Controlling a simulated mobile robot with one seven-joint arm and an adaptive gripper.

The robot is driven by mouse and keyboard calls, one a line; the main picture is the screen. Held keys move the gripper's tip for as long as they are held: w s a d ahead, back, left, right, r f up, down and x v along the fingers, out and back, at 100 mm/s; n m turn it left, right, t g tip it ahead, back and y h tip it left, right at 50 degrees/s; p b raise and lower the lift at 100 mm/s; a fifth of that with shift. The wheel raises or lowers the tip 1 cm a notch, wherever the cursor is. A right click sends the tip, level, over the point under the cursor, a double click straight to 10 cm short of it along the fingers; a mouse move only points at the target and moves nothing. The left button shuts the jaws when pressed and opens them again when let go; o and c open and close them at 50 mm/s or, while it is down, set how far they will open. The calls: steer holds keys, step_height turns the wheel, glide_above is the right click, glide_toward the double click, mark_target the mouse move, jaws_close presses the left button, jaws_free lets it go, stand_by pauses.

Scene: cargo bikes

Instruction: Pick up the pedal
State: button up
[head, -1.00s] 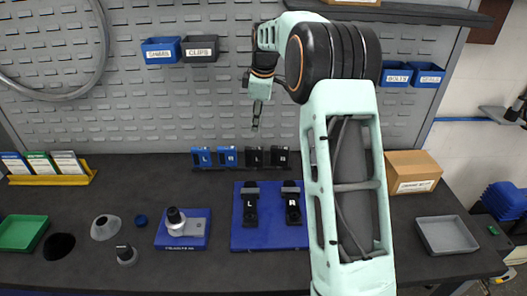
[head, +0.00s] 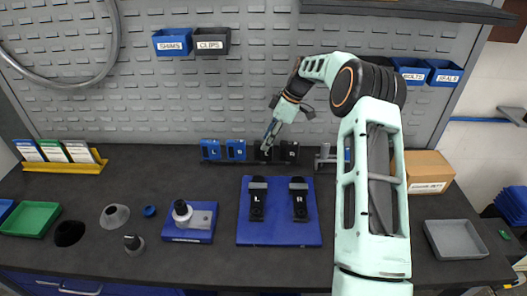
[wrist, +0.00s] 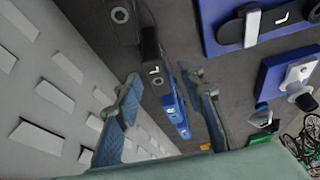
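A row of pedals stands at the back of the dark bench against the wall. It has two blue pedals, L (head: 210,150) and R (head: 235,150), then two black ones, L (head: 263,153) and R (head: 289,152). My gripper (head: 268,142) is at the black L pedal, partly covering it. In the wrist view my gripper (wrist: 163,80) is open, with fingers spread to either side of the black L pedal (wrist: 152,62). The blue pedals (wrist: 177,108) show beyond it. I cannot tell whether a finger touches the pedal.
A blue mat (head: 280,236) with two black L and R parts lies in front. A blue-based fixture (head: 190,226) stands left of it. A cardboard box (head: 425,172) and grey tray (head: 455,240) are at the right. The pegboard (head: 150,85) rises close behind the pedals.

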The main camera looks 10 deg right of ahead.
mark_target(263, 153)
steer(key=shift+w+p+x, duration=0.2)
steer(key=shift+p+x, duration=0.15)
steer(key=shift+x, duration=1.6)
steer(key=shift+r, duration=0.1)
jaws_close()
